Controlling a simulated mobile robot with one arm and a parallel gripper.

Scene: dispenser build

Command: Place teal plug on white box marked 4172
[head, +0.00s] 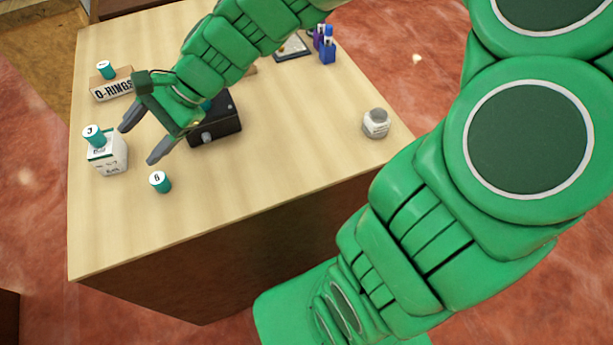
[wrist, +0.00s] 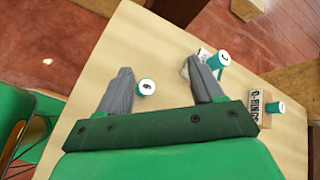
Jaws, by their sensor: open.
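A white box (head: 108,157) with print too small to read stands at the table's left; it also shows partly behind a finger in the wrist view (wrist: 204,54). A teal plug (head: 94,135) with a white marked top sits on it, also in the wrist view (wrist: 222,61). Another teal plug (head: 160,182) stands alone on the table to the right of the box; in the wrist view (wrist: 146,87) it is beside the left finger. A third teal plug (head: 105,70) is on the O-RINGS box. My gripper (head: 140,138) is open and empty, above the table near the white box.
The O-RINGS box (head: 112,88) is at the back left. A black box (head: 217,122) is partly hidden by my gripper. A small jar (head: 376,123) stands near the right edge, blue and purple items (head: 326,45) at the back. The front tabletop (head: 240,180) is clear.

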